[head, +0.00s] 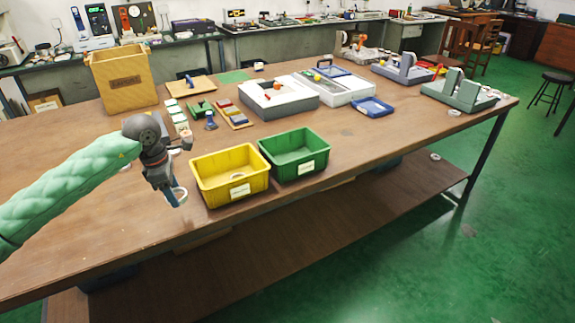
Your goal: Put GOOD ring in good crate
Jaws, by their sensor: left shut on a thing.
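My left gripper (176,192) comes in from the left and points down. It is shut on a pale ring (180,201), just left of the yellow crate. The fingers cover part of the ring, and its markings are too small to read. The yellow crate (232,191) and the green crate (296,170) stand side by side at the table's front edge. Each has a white label on its front, too small to read. My right gripper is not in view.
The brown table (370,150) is clear to the right of the green crate. Behind the crates are a grey-and-white box (290,103), a blue tray (372,107) and small coloured parts. A tall cardboard-coloured box (125,82) stands at the back left. Grey fixtures (462,95) stand at the right.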

